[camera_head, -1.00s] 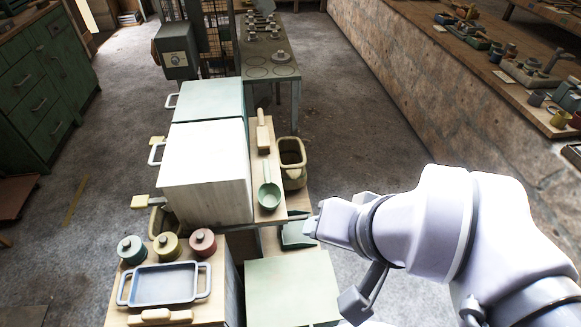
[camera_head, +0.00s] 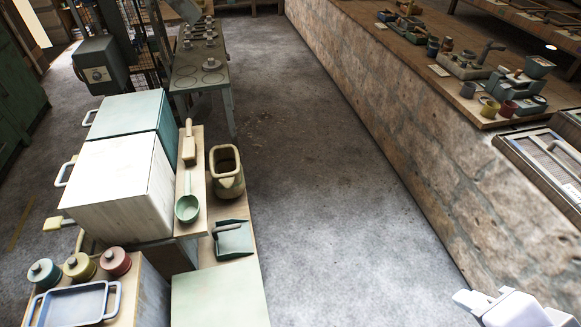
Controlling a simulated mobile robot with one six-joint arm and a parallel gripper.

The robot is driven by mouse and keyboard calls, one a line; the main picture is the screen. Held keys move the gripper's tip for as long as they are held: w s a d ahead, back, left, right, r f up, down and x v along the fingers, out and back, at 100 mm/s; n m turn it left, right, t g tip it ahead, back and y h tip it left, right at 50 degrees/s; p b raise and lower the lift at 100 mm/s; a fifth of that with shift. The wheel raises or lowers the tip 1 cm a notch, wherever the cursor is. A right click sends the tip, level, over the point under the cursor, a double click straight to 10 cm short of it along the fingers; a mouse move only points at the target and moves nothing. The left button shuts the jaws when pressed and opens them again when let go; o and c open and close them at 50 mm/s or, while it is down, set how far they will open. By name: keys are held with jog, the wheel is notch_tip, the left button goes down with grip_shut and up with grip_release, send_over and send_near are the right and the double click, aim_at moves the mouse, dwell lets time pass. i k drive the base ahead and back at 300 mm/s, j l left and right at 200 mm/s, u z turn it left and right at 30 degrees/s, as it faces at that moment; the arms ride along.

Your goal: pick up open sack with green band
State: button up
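A beige open-topped container (camera_head: 227,172) stands on the wooden shelf to the right of the white box, in the head view. Its dark mouth faces up and a lip or fold sticks out at its front. I cannot make out a green band on it, so I cannot tell whether it is the sack. Only a white piece of my arm shows at the bottom right corner, far from this container. My gripper's fingers are not in view.
A green ladle (camera_head: 187,207) and a green dustpan-like scoop (camera_head: 233,240) lie near the container. A white box (camera_head: 118,188) stands to its left. Lidded pots (camera_head: 78,265) and a blue-grey tray (camera_head: 75,304) are at lower left. The floor (camera_head: 330,200) to the right is clear up to a brick counter (camera_head: 400,130).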

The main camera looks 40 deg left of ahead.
aim_at(226, 168)
jog(key=i+l+u, duration=0.25)
jog(key=i, duration=0.25)
jog(key=i+l+u, duration=0.2)
jog(key=i+l, duration=0.15)
jog(key=i+j+u, duration=0.6)
jog(key=i+u, duration=0.9)
jog(key=i+l+u, duration=0.2)
jog(key=i+u, duration=0.3)
jog(key=i+j+z, duration=0.1)
jog(key=i+j, duration=0.35)
jog(key=j, duration=0.15)
